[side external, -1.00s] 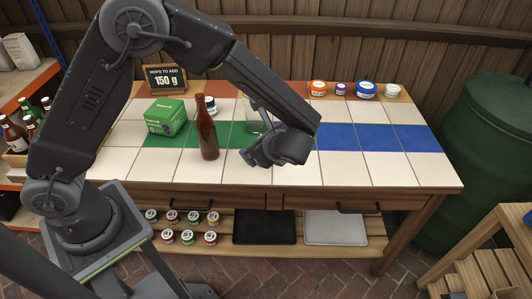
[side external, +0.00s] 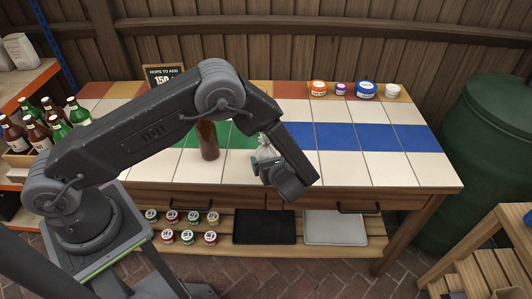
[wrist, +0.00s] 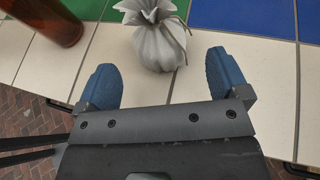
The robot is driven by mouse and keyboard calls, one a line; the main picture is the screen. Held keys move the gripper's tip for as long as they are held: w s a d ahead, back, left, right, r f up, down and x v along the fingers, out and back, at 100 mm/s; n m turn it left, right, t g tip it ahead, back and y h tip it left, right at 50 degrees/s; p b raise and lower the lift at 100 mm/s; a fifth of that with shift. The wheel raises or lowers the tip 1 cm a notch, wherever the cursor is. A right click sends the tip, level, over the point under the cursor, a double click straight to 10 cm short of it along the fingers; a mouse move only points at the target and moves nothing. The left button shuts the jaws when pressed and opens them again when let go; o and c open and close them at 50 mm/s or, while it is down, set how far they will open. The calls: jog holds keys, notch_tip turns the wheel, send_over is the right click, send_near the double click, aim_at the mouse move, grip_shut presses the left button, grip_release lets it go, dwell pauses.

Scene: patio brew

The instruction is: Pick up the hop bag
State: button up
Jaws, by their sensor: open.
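The hop bag (wrist: 160,42) is a pale grey cloth pouch with a gathered, tied top. In the wrist view it stands on the white tiles just beyond my gripper (wrist: 165,80). The two blue fingertips are apart, one to each side and nearer the camera than the bag, and nothing is between them. In the side view the bag (side external: 265,150) shows in part behind my wrist, and my gripper (side external: 258,168) is low over the front of the tiled table. The fingertips are mostly hidden there.
A brown bottle (side external: 208,140) stands left of the bag, also in the wrist view (wrist: 48,20). Several lidded tubs, one blue (side external: 366,90), line the table's back edge. A sign (side external: 163,76) stands at back left. The table's right side (side external: 400,170) is clear.

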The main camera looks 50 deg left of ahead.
aim_at(266, 154)
jog(key=shift+x, duration=2.75)
jog(key=shift+d+f, duration=0.1)
jog(key=c, duration=1)
jog(key=shift+o, duration=0.2)
